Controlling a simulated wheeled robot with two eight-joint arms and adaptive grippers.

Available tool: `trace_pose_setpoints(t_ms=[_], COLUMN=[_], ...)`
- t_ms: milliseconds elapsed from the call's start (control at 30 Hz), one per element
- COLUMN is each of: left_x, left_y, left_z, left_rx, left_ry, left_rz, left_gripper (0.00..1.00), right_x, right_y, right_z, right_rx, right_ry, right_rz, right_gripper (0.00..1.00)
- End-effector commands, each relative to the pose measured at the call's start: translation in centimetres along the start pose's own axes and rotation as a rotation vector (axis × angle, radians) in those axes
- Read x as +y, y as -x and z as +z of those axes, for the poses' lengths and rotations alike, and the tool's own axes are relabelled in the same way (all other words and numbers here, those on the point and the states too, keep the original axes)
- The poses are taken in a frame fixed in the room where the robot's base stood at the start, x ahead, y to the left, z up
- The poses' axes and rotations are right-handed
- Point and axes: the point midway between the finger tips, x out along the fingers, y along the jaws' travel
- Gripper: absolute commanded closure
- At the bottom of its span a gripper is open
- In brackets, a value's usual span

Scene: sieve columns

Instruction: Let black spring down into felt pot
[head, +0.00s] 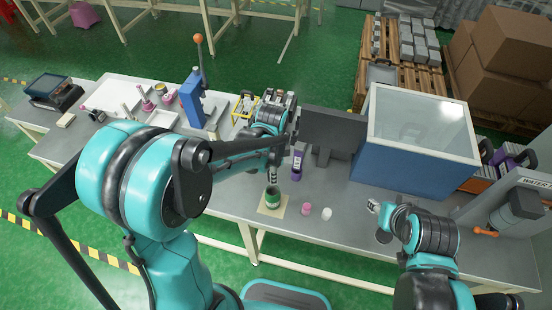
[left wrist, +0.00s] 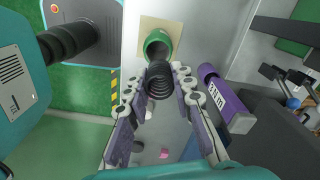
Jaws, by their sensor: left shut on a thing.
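My left gripper (left wrist: 160,88) is shut on the black spring (left wrist: 160,82), a dark ribbed coil held between the fingertips. The green felt pot (left wrist: 158,40) shows just beyond the spring in the left wrist view, its near side partly covered by it. In the head view the felt pot (head: 272,199) stands upright on a beige mat (head: 262,211), and my left gripper (head: 274,175) is right above it. I cannot tell how far the spring is from the pot's rim. My right gripper (head: 384,218) is low over the table at the right; its fingers are unclear.
A purple labelled block (head: 297,164) stands close behind the pot. A pink piece (head: 307,209) and a white piece (head: 327,213) stand to its right. A dark monitor (head: 333,130) and a blue box with a clear top (head: 415,140) are behind. The table's front edge is near.

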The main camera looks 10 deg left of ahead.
Motion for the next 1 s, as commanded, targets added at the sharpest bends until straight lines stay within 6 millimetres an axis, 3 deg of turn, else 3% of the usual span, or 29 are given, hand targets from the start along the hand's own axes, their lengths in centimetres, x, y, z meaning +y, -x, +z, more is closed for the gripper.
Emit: trace_pose_setpoints(t_ms=[467, 1000], left_x=[0.0, 0.0], left_y=[-0.6, -5.4], left_z=[0.0, 0.0], left_rx=[0.0, 0.0], left_ry=[0.0, 0.001], left_rz=[0.003, 0.003], left_gripper=[0.91, 0.91], right_x=[0.0, 0.0], right_y=[-0.6, -4.0], right_z=[0.4, 2.9], right_rx=[0.0, 0.0], right_ry=[0.0, 0.0], right_rz=[0.0, 0.0], right_gripper=[0.6, 0.6])
